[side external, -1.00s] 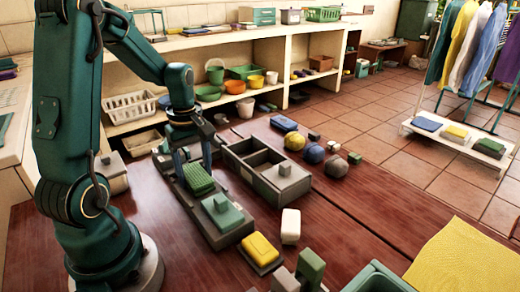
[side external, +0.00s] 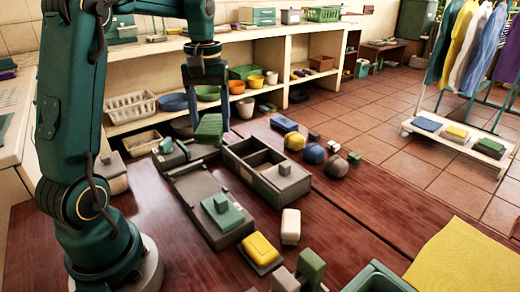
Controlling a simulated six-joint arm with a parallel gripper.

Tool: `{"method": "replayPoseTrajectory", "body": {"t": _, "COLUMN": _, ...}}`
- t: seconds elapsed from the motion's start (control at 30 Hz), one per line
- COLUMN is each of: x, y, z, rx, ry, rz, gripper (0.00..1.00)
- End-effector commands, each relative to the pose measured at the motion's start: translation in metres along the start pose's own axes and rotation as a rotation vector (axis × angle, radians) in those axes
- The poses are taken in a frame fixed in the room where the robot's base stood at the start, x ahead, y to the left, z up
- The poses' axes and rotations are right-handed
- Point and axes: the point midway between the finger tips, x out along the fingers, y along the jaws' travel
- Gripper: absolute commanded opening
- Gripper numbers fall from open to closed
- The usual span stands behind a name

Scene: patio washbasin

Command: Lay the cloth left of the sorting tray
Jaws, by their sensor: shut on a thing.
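My gripper (side external: 208,112) is shut on a green ribbed block (side external: 208,130), which could be a folded cloth. It holds the block in the air above the far end of a long grey tray (side external: 186,190). A grey tray with compartments (side external: 234,164) stands just right of the long one; I cannot tell which of the two is the sorting tray. A green block with a knob (side external: 222,212) sits in the near end of the long tray. A yellow ribbed cloth (side external: 462,258) lies spread at the table's right front.
A yellow block (side external: 261,248) and a white block (side external: 290,226) stand near the long tray. Several balls and small blocks, including a grey ball (side external: 336,166), lie beyond the compartment tray. A small dark green thing (side external: 168,152) lies at the long tray's far end. Bare wood lies left of it.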

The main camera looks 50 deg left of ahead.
Motion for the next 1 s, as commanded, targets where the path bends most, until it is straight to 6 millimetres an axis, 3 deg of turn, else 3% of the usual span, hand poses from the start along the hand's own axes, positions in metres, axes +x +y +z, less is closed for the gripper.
{"method": "replayPoseTrajectory", "body": {"t": 0.17, "x": 0.007, "y": 0.059, "z": -0.007, "rx": 0.436, "ry": -0.004, "rz": -0.001, "gripper": 0.13}}
{"method": "replayPoseTrajectory", "body": {"t": 0.33, "x": 0.022, "y": 0.115, "z": 0.006, "rx": 0.753, "ry": -0.005, "rz": -0.001, "gripper": 0.13}}
{"method": "replayPoseTrajectory", "body": {"t": 0.43, "x": 0.032, "y": 0.136, "z": 0.016, "rx": 0.824, "ry": -0.004, "rz": -0.001, "gripper": 0.13}}
{"method": "replayPoseTrajectory", "body": {"t": 0.77, "x": 0.058, "y": 0.17, "z": 0.046, "rx": 0.877, "ry": -0.003, "rz": -0.001, "gripper": 0.13}}
{"method": "replayPoseTrajectory", "body": {"t": 1.0, "x": 0.091, "y": 0.213, "z": 0.077, "rx": 0.876, "ry": -0.002, "rz": 0.0, "gripper": 0.13}}
